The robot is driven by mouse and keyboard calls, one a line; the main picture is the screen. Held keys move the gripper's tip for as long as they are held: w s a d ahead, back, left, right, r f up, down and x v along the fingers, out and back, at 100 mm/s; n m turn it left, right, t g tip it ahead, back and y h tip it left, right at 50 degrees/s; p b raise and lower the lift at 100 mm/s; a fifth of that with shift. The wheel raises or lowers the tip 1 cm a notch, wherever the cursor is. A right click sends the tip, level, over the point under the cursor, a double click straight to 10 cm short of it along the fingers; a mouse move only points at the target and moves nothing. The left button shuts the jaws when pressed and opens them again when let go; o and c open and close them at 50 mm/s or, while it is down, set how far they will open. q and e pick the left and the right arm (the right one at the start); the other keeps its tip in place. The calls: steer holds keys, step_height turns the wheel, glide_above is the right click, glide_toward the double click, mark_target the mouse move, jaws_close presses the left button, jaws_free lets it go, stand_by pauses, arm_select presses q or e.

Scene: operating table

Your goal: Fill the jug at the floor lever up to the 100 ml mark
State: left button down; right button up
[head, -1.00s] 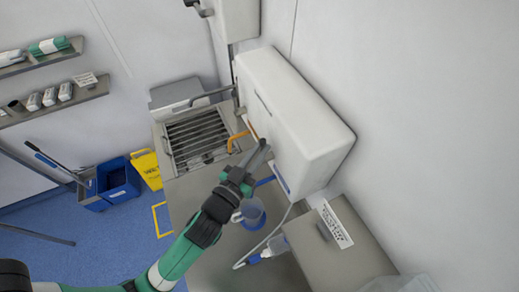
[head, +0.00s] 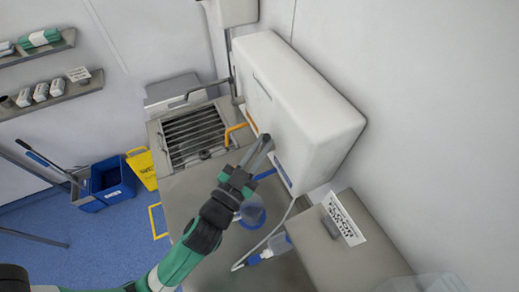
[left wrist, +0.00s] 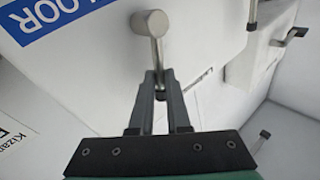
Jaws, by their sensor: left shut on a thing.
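My left gripper (head: 262,146) reaches up to the front of the white wall dispenser (head: 305,115). In the left wrist view its two fingers (left wrist: 158,92) are shut on the metal floor lever (left wrist: 150,27), a short rod with a round end beside a blue sign ending in "LOOR" (left wrist: 68,22). The translucent bluish jug (head: 253,214) stands on the steel counter below the blue spout (head: 265,174). It is partly hidden by my gripper. Its marks and water level are too small to read. My right gripper is not in view.
An orange pipe (head: 233,131) stands by the grated sink (head: 197,137) at the left. A blue-capped bottle (head: 272,248) with a hose lies near the jug.

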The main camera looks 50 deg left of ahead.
arm_select(q)
steer(key=shift+d+r+m, duration=0.1)
steer(key=shift+d+m, duration=0.05)
steer(key=shift+m, duration=0.15)
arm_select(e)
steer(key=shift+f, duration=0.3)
arm_select(q)
steer(key=c, duration=0.9)
jaws_free()
steer(key=shift+s, duration=0.1)
steer(key=b+v, duration=0.2)
steer(key=v, duration=0.9)
steer(key=shift+s+f, duration=0.2)
steer(key=shift+s, duration=0.1)
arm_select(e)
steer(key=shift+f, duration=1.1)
